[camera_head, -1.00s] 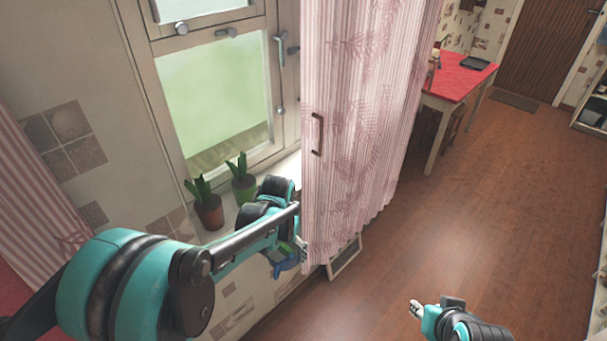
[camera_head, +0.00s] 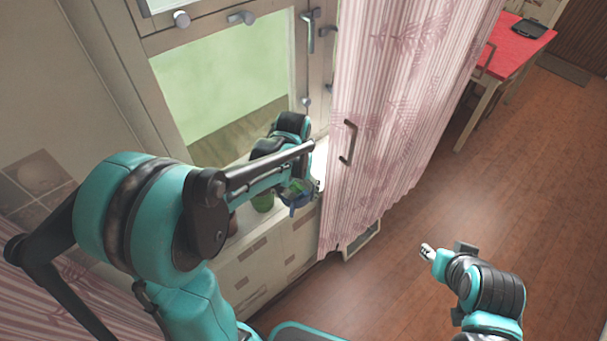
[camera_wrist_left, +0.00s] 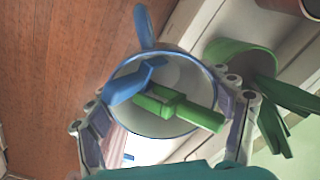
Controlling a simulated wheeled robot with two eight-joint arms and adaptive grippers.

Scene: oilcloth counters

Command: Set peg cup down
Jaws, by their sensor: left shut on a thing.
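The peg cup (camera_wrist_left: 168,68) is a pale mug with a blue rim and blue handle. In the left wrist view it holds a blue peg (camera_wrist_left: 133,82) and a green peg (camera_wrist_left: 178,106). My left gripper (camera_wrist_left: 168,115) has a finger on either side of the cup and is shut on it. In the head view my left gripper (camera_head: 303,190) and the blue cup (camera_head: 296,198) are small, beside the windowsill and the curtain. The cup's underside is hidden. My right gripper (camera_head: 428,252) is over the floor, away from the cup; its finger gap is unclear.
A pink striped curtain (camera_head: 400,120) hangs just right of the cup. A red table (camera_head: 515,45) stands far right. The wooden floor between is open.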

